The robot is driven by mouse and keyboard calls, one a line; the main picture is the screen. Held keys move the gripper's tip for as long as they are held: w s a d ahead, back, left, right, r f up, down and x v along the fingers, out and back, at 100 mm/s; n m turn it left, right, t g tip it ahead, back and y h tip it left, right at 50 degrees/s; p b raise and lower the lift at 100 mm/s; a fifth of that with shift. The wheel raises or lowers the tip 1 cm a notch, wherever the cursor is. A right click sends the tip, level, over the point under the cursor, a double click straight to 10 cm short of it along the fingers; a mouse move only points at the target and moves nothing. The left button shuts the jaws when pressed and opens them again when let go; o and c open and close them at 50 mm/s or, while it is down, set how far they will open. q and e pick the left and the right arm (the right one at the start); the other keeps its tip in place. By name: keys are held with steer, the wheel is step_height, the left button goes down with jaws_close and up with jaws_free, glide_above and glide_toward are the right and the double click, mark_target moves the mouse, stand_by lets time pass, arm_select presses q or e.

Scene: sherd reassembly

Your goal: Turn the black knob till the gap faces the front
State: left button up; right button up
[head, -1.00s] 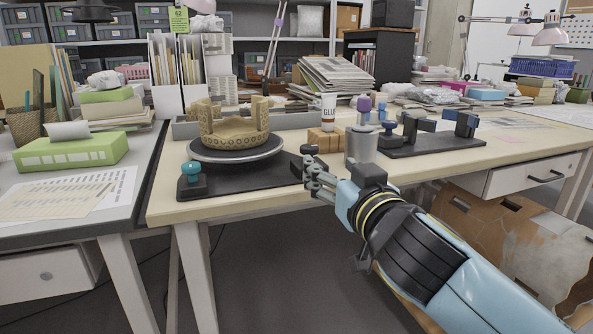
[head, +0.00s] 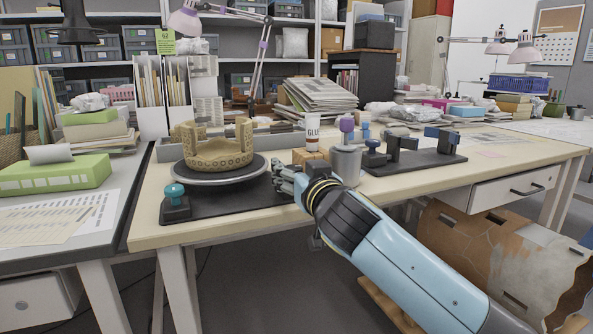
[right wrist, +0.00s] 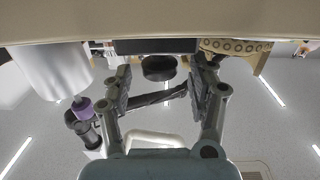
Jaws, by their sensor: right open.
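A tan patterned vessel (head: 218,156) with an uneven, broken rim sits on a dark round turntable (head: 255,169) on a black base (head: 235,199). I cannot tell for sure which way its gap faces. The black knob (right wrist: 158,68) shows in the right wrist view, which is upside down, at the base (right wrist: 155,46) and between my open fingers. They stand apart on both sides of it. In the head view my right gripper (head: 285,181) is at the base's right end and hides the knob. My left gripper is not in view.
A teal knob (head: 174,195) stands at the base's front left corner. A grey cup (head: 346,163) with a purple-topped tool stands close right of my gripper; a glue tube (head: 312,131) is behind. A black stand with clamps (head: 415,160) lies further right.

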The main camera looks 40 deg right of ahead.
steer(key=c, duration=1.1)
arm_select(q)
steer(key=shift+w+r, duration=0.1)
arm_select(e)
steer(key=shift+c, duration=0.2)
steer(key=shift+n+y, duration=0.4)
steer(key=shift+y, duration=0.2)
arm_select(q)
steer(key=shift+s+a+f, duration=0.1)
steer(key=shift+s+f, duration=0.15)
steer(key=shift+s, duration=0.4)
arm_select(e)
steer(key=o, duration=1.1)
steer(key=shift+o, duration=0.2)
steer(key=v, duration=1.2)
steer(key=shift+f, duration=0.2)
